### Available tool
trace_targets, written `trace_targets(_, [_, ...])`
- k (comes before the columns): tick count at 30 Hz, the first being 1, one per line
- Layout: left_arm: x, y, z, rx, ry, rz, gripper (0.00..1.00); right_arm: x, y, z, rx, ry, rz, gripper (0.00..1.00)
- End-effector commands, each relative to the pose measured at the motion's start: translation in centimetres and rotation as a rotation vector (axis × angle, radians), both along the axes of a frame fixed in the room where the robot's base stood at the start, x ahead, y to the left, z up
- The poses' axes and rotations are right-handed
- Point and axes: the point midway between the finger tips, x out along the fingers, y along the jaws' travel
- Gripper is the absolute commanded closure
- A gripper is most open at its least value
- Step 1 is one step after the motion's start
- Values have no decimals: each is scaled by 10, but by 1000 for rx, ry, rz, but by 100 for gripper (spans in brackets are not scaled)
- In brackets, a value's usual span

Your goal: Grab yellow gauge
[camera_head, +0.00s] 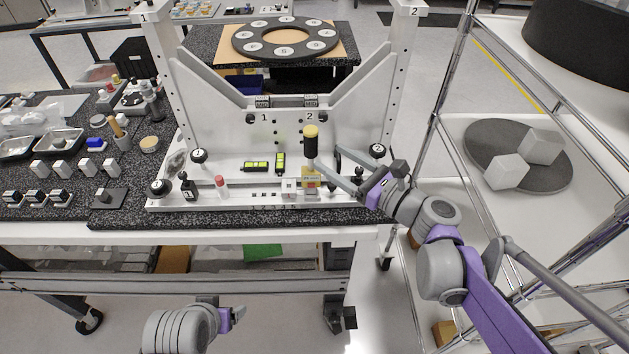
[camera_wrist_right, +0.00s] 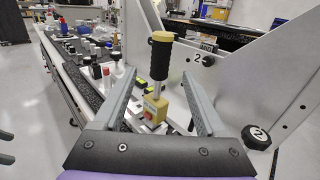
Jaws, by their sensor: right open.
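The yellow gauge (camera_head: 311,143) stands upright on the front of the white fixture, with a yellow cap, a black grip, a thin metal stem and a yellow base block. My right gripper (camera_head: 325,158) is open and comes in from the right at the gauge. In the right wrist view the gauge (camera_wrist_right: 161,58) shows between the two spread fingers (camera_wrist_right: 160,76), with a gap on each side; I cannot tell how far its stem lies between them in depth. My left gripper (camera_head: 234,316) is low at the bottom, in front of the table and far from the gauge; its jaws are unclear.
The white fixture (camera_head: 215,110) has upright posts and slanted side plates. Black knobs, a red-topped pin (camera_head: 220,186) and two black-and-yellow blocks (camera_head: 256,167) are near the gauge. A wire rack (camera_head: 455,185) stands close on the right. Small parts fill the table's left side.

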Motion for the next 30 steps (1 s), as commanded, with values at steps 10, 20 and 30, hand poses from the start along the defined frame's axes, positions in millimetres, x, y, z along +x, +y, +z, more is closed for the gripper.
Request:
trace_targets(10, [1, 0, 5, 0, -3, 0, 21, 35, 35, 1, 17, 4, 1, 26])
trace_targets(20, [3, 0, 10, 0, -6, 0, 21, 59, 62, -7, 15, 4, 2, 26])
trace_targets(30, [4, 0, 13, 0, -7, 0, 21, 74, 77, -8, 13, 4, -1, 26])
